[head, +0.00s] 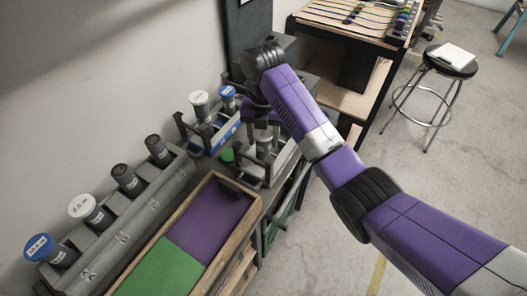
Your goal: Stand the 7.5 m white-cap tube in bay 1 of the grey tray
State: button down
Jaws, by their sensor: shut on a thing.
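My gripper (262,126) is at the upper middle, pointing down and shut on a grey tube (263,146). The tube's top and cap colour are hidden by the gripper. Its lower part is within a small grey open-framed holder (245,177); I cannot tell whether it rests there. A long grey tray (140,215) with numbered bays stands at left. It holds a blue-cap tube (40,246), a white-cap tube (82,206) with small cap writing, and two dark-topped tubes (121,170) (154,144). The bay numbers are too small to read surely.
A second small holder (187,128) behind has a white-cap tube (200,98) and a blue-cap tube (228,91). A green round thing (228,155) is beside my gripper. A wooden-rimmed box with purple (210,220) and green (160,270) floors lies in front. A stool (449,62) stands right.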

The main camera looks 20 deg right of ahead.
aim_at(264, 148)
jog(key=shift+f, duration=2.25)
jog(key=shift+f, duration=0.2)
jog(key=c, duration=0.6)
grip_release()
notch_tip(264, 148, up, 12)
jog(key=p, duration=0.3)
jog(key=shift+r, duration=0.2)
